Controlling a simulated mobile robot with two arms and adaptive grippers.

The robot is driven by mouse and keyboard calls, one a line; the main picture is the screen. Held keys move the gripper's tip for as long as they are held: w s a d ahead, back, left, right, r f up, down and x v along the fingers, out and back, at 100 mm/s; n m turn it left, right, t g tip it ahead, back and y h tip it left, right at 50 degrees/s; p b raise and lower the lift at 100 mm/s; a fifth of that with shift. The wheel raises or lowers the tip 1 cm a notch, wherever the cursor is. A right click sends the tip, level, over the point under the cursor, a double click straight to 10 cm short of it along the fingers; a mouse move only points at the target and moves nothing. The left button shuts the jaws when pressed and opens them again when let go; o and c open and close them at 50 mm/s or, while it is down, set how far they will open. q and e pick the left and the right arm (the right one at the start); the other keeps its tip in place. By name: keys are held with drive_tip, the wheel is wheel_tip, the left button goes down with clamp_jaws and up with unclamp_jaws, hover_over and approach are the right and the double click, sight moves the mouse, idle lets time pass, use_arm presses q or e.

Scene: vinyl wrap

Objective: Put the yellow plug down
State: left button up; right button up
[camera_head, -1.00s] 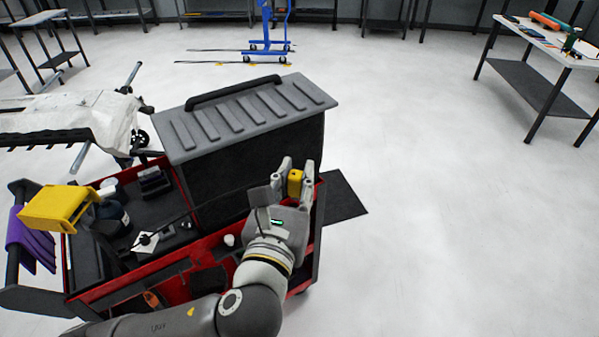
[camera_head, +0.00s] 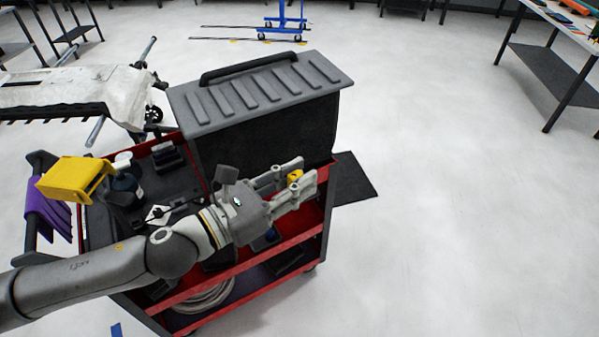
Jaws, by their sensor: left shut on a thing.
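The yellow plug (camera_head: 294,176) is small and sits between the fingers of my left gripper (camera_head: 298,177). The gripper is shut on it and points right, over the right end of the red and black cart (camera_head: 262,257), just in front of the large grey-lidded box. Whether the plug touches the cart cannot be told. My right gripper is not in view.
The grey-lidded black box (camera_head: 262,95) fills the back of the cart top. A yellow bin (camera_head: 72,180), bottles (camera_head: 126,188) and a purple cloth (camera_head: 47,212) are at the cart's left.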

use_arm(q)
drive_tip(key=shift+s+a+f+m+g+h, duration=0.3)
drive_tip(key=shift+f+m+g+h, duration=0.45)
drive_tip(key=shift+m+g, duration=0.7)
drive_tip(key=shift+s+a+f+m+g+h, duration=0.1)
drive_tip(key=shift+a+f+m+g+h, duration=0.55)
drive_tip(key=shift+g, duration=1.3)
drive_tip(key=shift+s+a+f+m+g+h, duration=0.15)
drive_tip(key=shift+f+m+g+h, duration=0.6)
drive_tip(key=shift+m+g, duration=0.85)
drive_tip(key=shift+s+g, duration=0.1)
drive_tip(key=shift+g, duration=0.2)
